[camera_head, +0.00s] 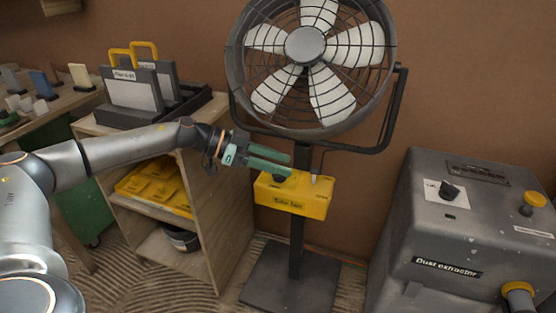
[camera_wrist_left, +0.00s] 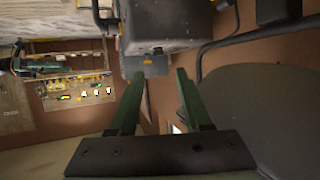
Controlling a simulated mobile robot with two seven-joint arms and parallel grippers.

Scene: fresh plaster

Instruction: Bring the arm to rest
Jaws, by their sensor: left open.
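My left arm (camera_head: 130,150) reaches in from the left, stretched out past the wooden shelf unit. My left gripper (camera_head: 289,164) has two green fingers, apart, with nothing between them. In the head view its tips overlap the upper part of the yellow control box (camera_head: 300,197) on the fan's stand. Whether they touch the box cannot be told. In the left wrist view the green fingers (camera_wrist_left: 158,75) are also apart and empty. My right gripper is not in view.
A large caged fan (camera_head: 305,48) stands on a dark base plate (camera_head: 290,277). A grey dust extractor (camera_head: 440,235) is at the right. The wooden shelf unit (camera_head: 230,215) carries a dark tray with cases (camera_head: 135,92). A workbench is at the far left.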

